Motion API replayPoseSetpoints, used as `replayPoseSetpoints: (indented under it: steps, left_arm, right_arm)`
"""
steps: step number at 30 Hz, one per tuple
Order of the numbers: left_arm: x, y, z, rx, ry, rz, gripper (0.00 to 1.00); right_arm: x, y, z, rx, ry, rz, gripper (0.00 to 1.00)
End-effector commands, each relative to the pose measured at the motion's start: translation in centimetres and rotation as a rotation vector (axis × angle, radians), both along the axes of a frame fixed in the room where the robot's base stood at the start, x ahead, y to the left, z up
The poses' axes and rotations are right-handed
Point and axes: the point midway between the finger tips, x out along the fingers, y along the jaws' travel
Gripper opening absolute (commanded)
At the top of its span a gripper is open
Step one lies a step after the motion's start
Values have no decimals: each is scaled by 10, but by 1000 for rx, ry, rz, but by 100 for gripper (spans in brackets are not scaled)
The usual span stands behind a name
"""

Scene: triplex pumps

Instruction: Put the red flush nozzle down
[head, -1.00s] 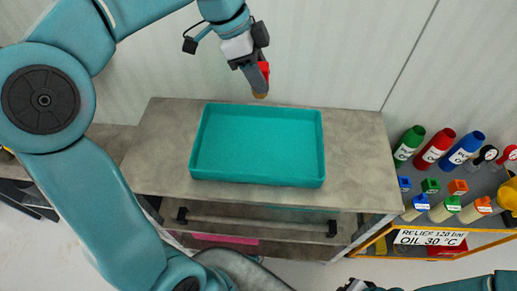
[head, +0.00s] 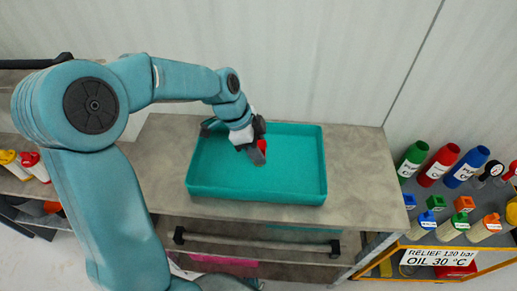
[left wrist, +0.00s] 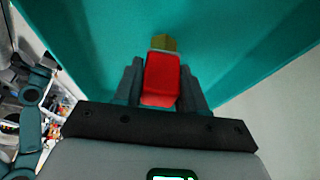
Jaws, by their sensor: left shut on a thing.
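My left gripper (head: 257,154) is over the teal tray (head: 255,196) in the head view, at the tray's middle. It is shut on the red flush nozzle (left wrist: 161,78), which sits between the two dark fingers in the left wrist view with a brass-coloured tip pointing away from the gripper. In the head view only a bit of the red nozzle (head: 262,145) shows beside the fingers. The tray floor is close behind the nozzle; I cannot tell whether they touch. Nothing else shows in the tray. My right gripper is not in view.
The tray stands on a grey bench (head: 365,170) with bare top on its right. At the right, a yellow-framed rack (head: 455,240) holds green, red and blue bottles and several capped bottles. White and yellow bottles (head: 12,160) stand at the far left.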

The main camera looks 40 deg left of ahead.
Motion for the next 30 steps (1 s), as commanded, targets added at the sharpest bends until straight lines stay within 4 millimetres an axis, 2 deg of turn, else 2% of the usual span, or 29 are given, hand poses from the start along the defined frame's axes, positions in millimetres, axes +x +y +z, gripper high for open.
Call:
replayPoseSetpoints:
  steps: [11, 12, 14, 23, 26, 30]
  left_arm:
    - [0, 0, -6, 0, -1, 0, 5]
    - [0, 0, -5, 0, 0, 0, 47]
    - [0, 0, -4, 0, 0, 0, 66]
    - [0, 0, -3, 0, 0, 0, 66]
    - [0, 2, 4, 1, -3, 1, 66]
    - [-6, 11, 30, 3, -6, 3, 66]
  right_arm:
    - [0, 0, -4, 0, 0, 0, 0]
    - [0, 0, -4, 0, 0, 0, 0]
    - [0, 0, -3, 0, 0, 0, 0]
    - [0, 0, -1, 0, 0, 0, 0]
    - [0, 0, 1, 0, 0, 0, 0]
    - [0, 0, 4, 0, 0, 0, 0]
